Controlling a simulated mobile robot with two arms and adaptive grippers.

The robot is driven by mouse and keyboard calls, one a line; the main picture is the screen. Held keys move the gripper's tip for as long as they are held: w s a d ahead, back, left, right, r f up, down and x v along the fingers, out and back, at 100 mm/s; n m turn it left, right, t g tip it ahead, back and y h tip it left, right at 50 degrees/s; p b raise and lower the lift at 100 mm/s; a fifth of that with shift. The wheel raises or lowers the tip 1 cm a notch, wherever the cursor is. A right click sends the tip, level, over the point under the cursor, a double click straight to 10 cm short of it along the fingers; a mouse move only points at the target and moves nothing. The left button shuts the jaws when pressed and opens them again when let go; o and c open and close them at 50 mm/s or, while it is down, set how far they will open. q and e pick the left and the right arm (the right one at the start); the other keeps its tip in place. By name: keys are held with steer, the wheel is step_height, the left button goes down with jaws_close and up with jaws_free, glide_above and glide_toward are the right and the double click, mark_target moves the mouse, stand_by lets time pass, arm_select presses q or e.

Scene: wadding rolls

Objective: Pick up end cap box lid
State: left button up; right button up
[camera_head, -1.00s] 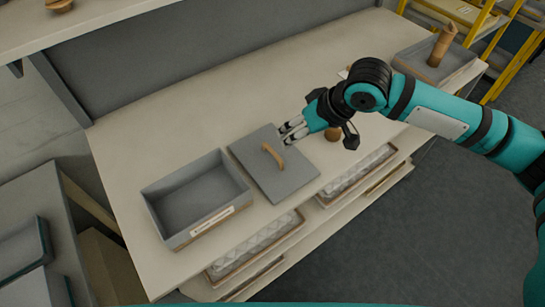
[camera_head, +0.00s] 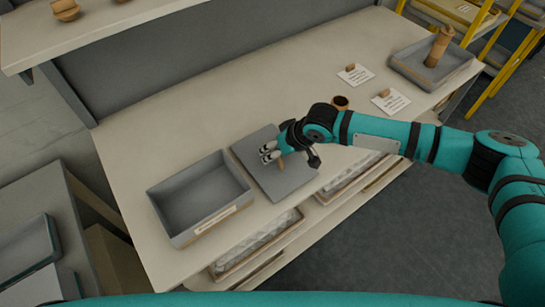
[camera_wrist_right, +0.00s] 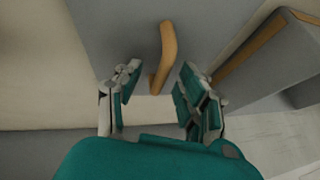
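The end cap box lid (camera_head: 287,180) is a flat grey square with a curved wooden handle (camera_wrist_right: 163,55). It lies on the bench right of the open grey box (camera_head: 201,197). My right gripper (camera_head: 268,155) is over the lid in the head view, with its fingers close to the handle and partly hiding it. In the right wrist view my right gripper (camera_wrist_right: 152,88) is open, and the handle stands between and beyond its two fingers, apart from both. The lid (camera_wrist_right: 125,30) also shows there. My left gripper is not in view.
A wooden cup (camera_head: 341,102) and two white cards (camera_head: 391,102) are on the bench right of the lid. A grey tray (camera_head: 408,67) with a wooden piece stands at the far right. The back of the bench is clear.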

jaws_close()
steer(key=shift+r, duration=0.1)
stand_by(0.4)
